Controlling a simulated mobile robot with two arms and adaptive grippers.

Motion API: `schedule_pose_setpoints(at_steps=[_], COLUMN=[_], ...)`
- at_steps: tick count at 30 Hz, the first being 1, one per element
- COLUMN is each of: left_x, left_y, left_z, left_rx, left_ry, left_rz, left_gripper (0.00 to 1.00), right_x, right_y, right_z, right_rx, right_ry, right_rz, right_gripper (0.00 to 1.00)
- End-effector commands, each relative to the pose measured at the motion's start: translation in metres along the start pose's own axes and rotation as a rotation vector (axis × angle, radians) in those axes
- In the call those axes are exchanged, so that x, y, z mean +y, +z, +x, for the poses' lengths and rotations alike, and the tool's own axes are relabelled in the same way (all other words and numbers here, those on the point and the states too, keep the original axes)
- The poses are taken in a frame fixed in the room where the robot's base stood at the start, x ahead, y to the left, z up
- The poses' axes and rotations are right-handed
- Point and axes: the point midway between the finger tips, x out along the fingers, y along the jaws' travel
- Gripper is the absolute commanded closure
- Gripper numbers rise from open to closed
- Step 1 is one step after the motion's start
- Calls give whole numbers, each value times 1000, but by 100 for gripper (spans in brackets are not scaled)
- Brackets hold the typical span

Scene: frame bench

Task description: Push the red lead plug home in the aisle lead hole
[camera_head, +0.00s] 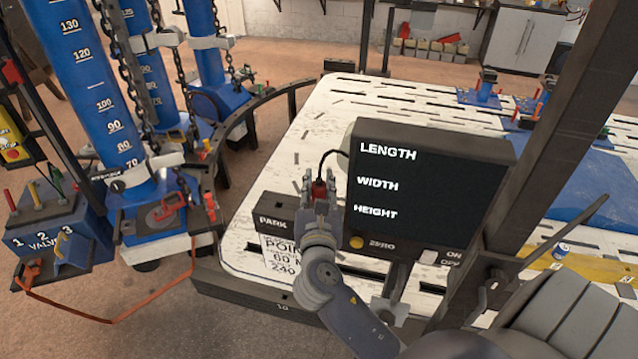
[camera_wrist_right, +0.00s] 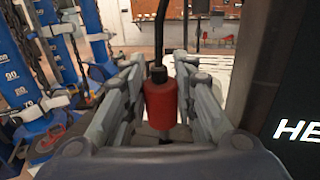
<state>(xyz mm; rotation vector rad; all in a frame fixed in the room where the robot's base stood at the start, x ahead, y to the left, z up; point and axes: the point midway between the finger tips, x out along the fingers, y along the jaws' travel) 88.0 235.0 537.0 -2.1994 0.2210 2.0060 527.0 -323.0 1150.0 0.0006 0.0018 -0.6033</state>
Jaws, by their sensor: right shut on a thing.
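The red lead plug (camera_head: 319,187) is between the fingers of my right gripper (camera_head: 320,199), just left of the dark display box (camera_head: 430,190). A black lead (camera_head: 326,156) runs from its top to the box. In the right wrist view the red plug (camera_wrist_right: 161,104) stands upright between the fingers of the right gripper (camera_wrist_right: 160,95), its black lead rising from the top. My left gripper is not in view.
The display box reads LENGTH, WIDTH, HEIGHT and has a yellow button (camera_head: 356,242). A PARK block (camera_head: 272,224) sits left of my wrist. A dark upright post (camera_head: 545,130) stands right. Blue measuring columns (camera_head: 85,80) with chains stand left. The white slotted bench (camera_head: 330,110) is partly clear.

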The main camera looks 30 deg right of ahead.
Motion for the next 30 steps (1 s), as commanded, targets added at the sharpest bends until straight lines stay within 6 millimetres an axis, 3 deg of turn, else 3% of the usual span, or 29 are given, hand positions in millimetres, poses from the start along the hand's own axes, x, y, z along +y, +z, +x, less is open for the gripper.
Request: schedule_pose_setpoints(at_steps=[30], left_x=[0], left_y=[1], left_z=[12], left_rx=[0], left_ry=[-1], left_rz=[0], left_gripper=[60], right_x=[0], right_y=[-20], right_z=[0], right_rx=[-1], right_ry=[1], right_rz=[0], right_gripper=[99])
